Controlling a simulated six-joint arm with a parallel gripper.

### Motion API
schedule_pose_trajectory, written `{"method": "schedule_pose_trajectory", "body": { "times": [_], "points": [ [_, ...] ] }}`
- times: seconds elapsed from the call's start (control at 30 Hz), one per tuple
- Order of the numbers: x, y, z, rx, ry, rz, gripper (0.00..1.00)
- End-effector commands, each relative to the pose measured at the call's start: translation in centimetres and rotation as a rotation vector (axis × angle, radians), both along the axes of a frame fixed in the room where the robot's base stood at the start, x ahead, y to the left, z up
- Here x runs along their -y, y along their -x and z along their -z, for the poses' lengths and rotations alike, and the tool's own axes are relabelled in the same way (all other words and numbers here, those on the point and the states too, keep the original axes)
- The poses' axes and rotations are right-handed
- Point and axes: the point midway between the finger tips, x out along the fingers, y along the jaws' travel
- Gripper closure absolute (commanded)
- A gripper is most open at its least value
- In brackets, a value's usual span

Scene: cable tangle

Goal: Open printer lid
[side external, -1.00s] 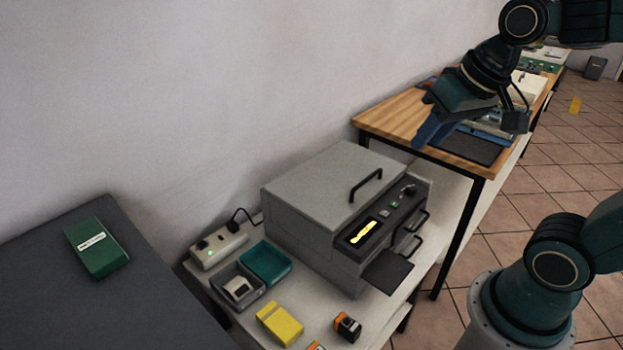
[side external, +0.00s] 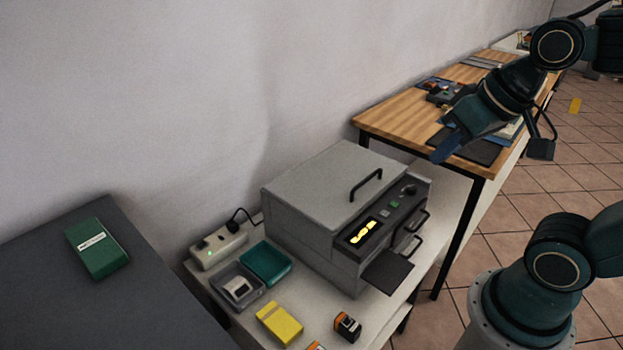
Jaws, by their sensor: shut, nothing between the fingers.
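The grey printer (side external: 318,192) stands on a white table in the middle of the view. Its lid (side external: 330,180) is flat and closed, with a black bar handle (side external: 366,184) on top near the control panel. The panel (side external: 372,222) has a lit yellow display, a green button and a knob. My gripper (side external: 441,156) is up and to the right of the printer, in front of the wooden bench, apart from the lid and handle. Its blue fingers point down and to the left. They are shut and hold nothing.
A wooden bench (side external: 395,118) with several items stands behind. On the white table are a power strip (side external: 215,246), a teal tray (side external: 265,264), a grey tray (side external: 238,287), a yellow box (side external: 279,324) and a small orange-black item (side external: 347,326). A dark output tray (side external: 387,272) juts from the printer's front.

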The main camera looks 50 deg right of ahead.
Motion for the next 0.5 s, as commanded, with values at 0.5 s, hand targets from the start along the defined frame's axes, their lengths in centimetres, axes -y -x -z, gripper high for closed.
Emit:
{"method": "schedule_pose_trajectory", "body": {
  "times": [0.5],
  "points": [
    [4.4, -8.1, 4.1, 0.0, -0.409, 0.754, 1.0]
  ]
}}
